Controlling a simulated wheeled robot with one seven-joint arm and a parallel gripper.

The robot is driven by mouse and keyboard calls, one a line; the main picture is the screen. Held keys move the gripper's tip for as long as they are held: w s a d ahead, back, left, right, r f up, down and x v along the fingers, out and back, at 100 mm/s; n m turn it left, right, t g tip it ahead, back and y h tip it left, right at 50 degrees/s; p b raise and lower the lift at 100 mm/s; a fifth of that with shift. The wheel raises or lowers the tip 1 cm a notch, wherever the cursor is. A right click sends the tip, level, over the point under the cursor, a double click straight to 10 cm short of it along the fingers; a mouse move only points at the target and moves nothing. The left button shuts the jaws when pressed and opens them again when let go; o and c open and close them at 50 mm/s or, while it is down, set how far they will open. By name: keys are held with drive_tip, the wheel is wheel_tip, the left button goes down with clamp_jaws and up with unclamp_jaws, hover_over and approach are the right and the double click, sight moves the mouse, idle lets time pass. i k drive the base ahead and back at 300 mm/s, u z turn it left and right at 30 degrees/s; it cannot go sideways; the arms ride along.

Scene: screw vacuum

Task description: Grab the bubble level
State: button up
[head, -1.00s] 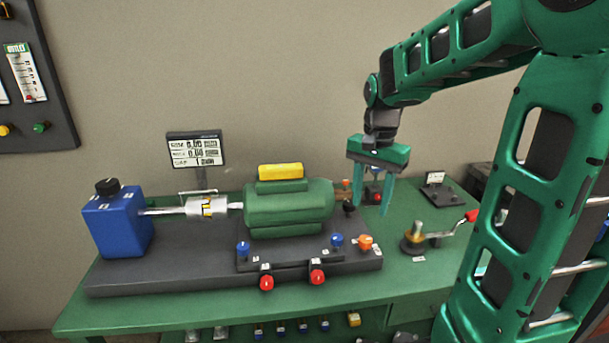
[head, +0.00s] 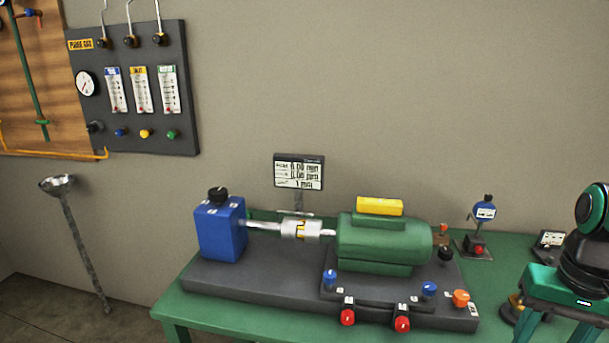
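A yellow bar (head: 380,206), which looks like the bubble level, lies flat on top of the green motor-shaped housing (head: 384,240). No vial or bubble can be made out on it. My gripper (head: 551,333) is at the lower right edge of the head view, pointing down. Its two green fingers are apart with nothing seen between them, and their tips run close to or past the bottom edge. It is well to the right of the yellow bar and apart from it.
A blue block (head: 221,228) and a silver coupling (head: 300,230) stand left of the housing on a dark base (head: 250,285). A small display (head: 299,172) stands behind. A dial gauge (head: 485,212) stands at right. Blue, red and orange knobs line the base's front.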

sight(364, 204)
drive_tip(key=k, duration=0.5)
drive_tip(key=z, duration=0.75)
drive_tip(key=i, duration=0.85)
drive_tip(key=u, duration=0.1)
